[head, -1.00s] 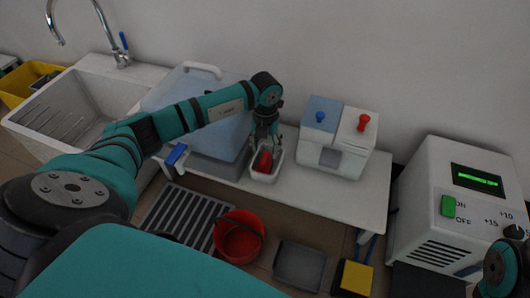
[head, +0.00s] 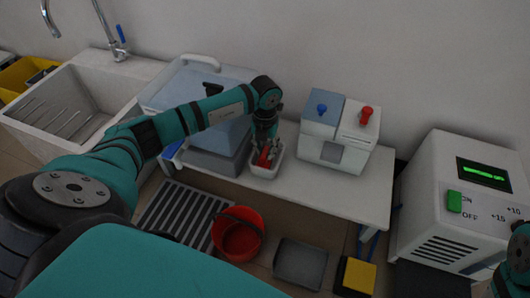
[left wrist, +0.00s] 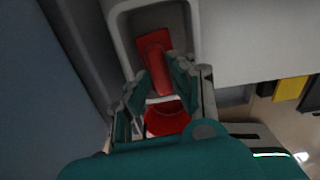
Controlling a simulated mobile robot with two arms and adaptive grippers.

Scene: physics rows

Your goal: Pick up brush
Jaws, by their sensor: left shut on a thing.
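The brush, a red object (head: 265,158), shows in a small white container (head: 262,172) on the white bench. In the left wrist view the red brush (left wrist: 155,58) lies between my fingers, inside the white container's rim. My left gripper (head: 266,150) points down over the container and is shut on the brush; the fingers also show in the left wrist view (left wrist: 163,85). The brush's lower part is partly hidden by the fingers and the container wall. A piece of my right arm (head: 516,262) shows at the right edge; its gripper is out of view.
A blue-grey box (head: 222,135) stands close left of the container. A white two-part dispenser (head: 338,135) stands to the right. A red bucket (head: 238,233), a grey tray (head: 300,264) and a rack (head: 183,217) are on the floor. A sink (head: 75,105) is at the left.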

